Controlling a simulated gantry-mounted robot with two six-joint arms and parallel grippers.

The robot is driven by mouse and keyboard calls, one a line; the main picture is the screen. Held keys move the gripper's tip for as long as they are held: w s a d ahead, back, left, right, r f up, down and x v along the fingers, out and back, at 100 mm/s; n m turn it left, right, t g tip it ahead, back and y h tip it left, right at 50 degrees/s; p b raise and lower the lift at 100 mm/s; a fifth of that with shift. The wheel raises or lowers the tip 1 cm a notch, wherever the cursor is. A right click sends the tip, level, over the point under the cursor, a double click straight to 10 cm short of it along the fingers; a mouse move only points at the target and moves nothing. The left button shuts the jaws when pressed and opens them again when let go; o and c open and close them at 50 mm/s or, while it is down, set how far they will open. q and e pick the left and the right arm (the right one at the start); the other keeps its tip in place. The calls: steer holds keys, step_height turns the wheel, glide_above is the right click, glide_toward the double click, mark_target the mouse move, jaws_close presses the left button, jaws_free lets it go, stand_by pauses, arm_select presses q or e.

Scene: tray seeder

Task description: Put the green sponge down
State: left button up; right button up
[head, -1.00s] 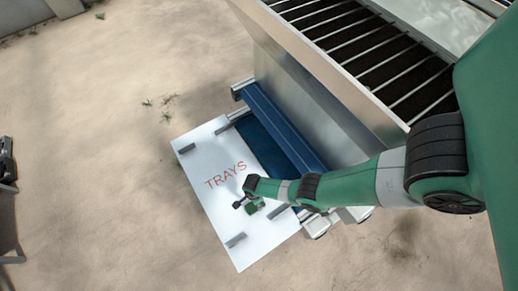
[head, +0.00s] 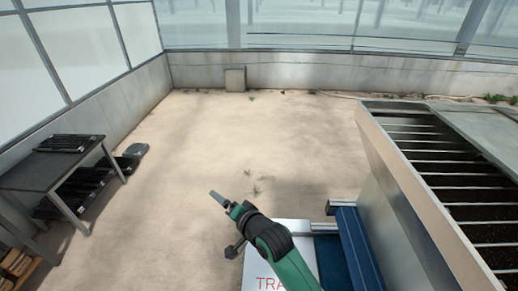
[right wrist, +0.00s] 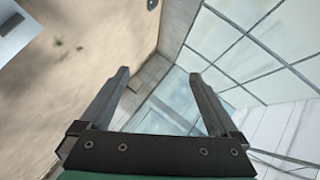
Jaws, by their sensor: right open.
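My right gripper (head: 219,199) is raised above the floor beyond the white board, its fingers pointing up and left in the head view. In the right wrist view my right gripper (right wrist: 159,76) has its two dark fingers wide apart, with nothing between them. I cannot make out the green sponge in either current view; my arm covers part of the board. My left gripper is not in view.
The white board marked TRAYS (head: 296,241) lies at the bottom centre, against the blue rail (head: 357,250) of the seeder (head: 405,215). A dark table (head: 40,172) with black trays (head: 70,143) stands at left. The middle floor is clear.

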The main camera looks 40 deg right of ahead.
step_height(320, 180, up, 22)
steer(key=s+a+f+n+t, duration=0.1)
steer(key=s+a+n+t, duration=0.15)
steer(key=n+t, duration=0.25)
steer(key=s+a+r+n+t+y, duration=0.1)
steer(key=s+r+n+t, duration=0.3)
steer(key=s+r, duration=0.5)
steer(key=s+a+r+n+t+y, duration=0.1)
steer(key=s+a+r+n+t, duration=0.1)
steer(key=s+r+n+t, duration=0.3)
steer(key=s+r, duration=0.4)
steer(key=r, duration=0.7)
steer(key=shift+s+r+y, duration=0.35)
steer(key=shift+y, duration=0.05)
steer(key=shift+a, duration=0.1)
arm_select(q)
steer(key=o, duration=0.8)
